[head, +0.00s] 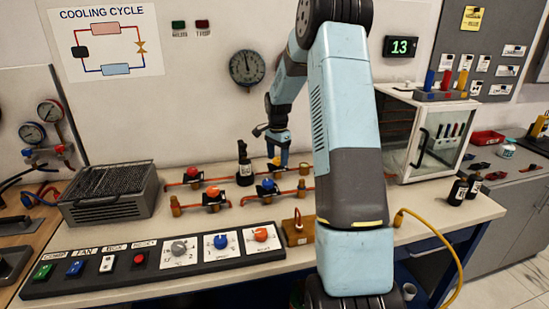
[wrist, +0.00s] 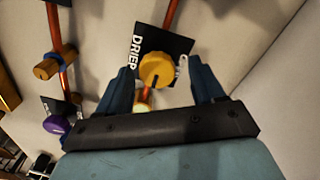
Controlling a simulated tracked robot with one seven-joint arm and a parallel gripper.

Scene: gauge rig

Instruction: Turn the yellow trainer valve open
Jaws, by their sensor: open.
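The yellow valve knob (wrist: 157,69) shows in the wrist view in front of a black card reading DRIER, on a copper pipe. A dark pointer mark shows on the knob's lower part. My gripper (wrist: 160,76) is open, with one dark blue finger on each side of the knob and a visible gap on both sides. I cannot tell how deep the fingers reach around it. In the head view my gripper (head: 278,152) points down over the back right of the valve rig, and it and the arm mostly hide the yellow valve.
Valves with red (head: 192,171), orange (head: 212,191) and blue (head: 268,184) knobs stand close by. A dark bottle (head: 244,172) stands left of my gripper. A control panel (head: 110,267) lines the bench front.

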